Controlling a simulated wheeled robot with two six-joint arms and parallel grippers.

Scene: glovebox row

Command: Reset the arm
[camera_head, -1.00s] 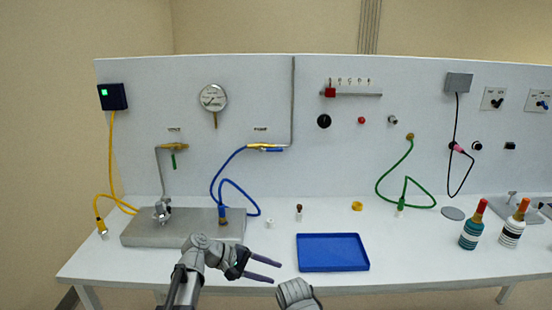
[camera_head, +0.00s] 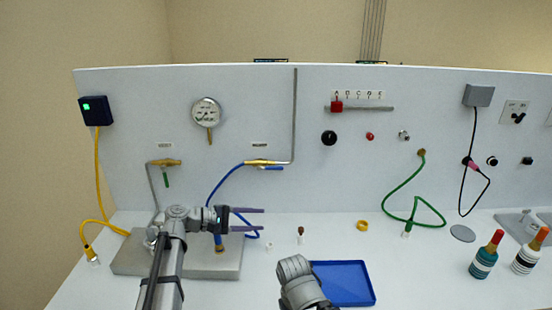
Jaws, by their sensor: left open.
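My left gripper (camera_head: 262,220) is open and empty. Its two fingers point right, in front of the blue hose (camera_head: 222,186) and above the right end of the grey metal plate (camera_head: 205,265). My left arm comes up from the bottom and hides part of the plate. A grey rounded part of my right arm (camera_head: 297,272) shows at the bottom middle, overlapping the left edge of the blue tray (camera_head: 345,283). The right gripper's fingers do not show.
A small brown-topped vial (camera_head: 300,235), a yellow ring (camera_head: 362,225) and a green hose (camera_head: 392,203) are on the bench to the right. Two striped bottles (camera_head: 486,256) (camera_head: 527,252) stand at the far right. The upright panel (camera_head: 340,180) closes the back.

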